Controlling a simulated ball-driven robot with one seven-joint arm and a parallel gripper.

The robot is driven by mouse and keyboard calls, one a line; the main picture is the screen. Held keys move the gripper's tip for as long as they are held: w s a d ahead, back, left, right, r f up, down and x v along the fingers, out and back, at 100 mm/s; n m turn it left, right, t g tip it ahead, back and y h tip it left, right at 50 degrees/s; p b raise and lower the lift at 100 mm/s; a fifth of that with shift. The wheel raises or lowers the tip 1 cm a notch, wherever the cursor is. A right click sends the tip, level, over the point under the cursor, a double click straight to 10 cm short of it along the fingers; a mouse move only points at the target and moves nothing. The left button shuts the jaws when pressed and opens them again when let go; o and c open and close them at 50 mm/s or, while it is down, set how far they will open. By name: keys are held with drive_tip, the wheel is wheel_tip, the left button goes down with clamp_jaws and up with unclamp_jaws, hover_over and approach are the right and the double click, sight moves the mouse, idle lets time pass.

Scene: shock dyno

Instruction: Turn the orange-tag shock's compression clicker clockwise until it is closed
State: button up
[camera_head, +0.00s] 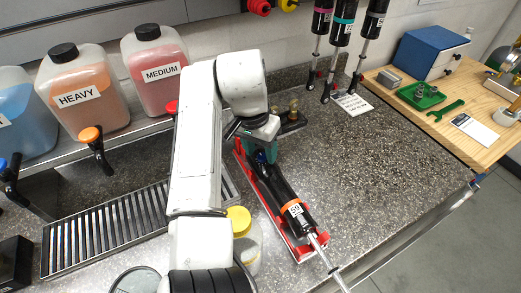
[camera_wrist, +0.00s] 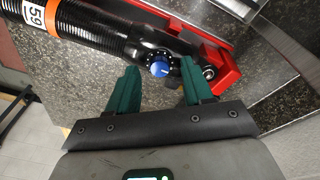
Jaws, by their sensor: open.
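The orange-tag shock (camera_head: 281,190) lies in a red cradle (camera_head: 302,252) on the speckled counter, its silver shaft pointing to the front right. In the wrist view its black body (camera_wrist: 107,32) shows an orange band (camera_wrist: 51,18) and a label reading 59. The blue clicker knob (camera_wrist: 160,67) sits on the shock's end, with light marks around it. My gripper (camera_wrist: 158,78) is open, with green fingers either side of the knob and apart from it. In the head view my gripper (camera_head: 262,140) is over the far end of the shock, and it mostly hides the knob there.
Several shocks (camera_head: 342,30) hang at the back. A wooden bench (camera_head: 455,140) at the right holds a blue box, green parts and a wrench. Fluid jugs (camera_head: 82,95) and a drain grate (camera_head: 110,232) are at the left. A yellow-capped jar (camera_head: 240,222) stands beside my arm. The counter right of the cradle is clear.

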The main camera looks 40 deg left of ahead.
sight(255, 167)
wheel_tip(255, 167, up, 10)
drive_tip(key=s+b, duration=0.1)
drive_tip(key=shift+s+a+b, duration=0.25)
drive_tip(key=shift+b, duration=0.15)
idle(0.4)
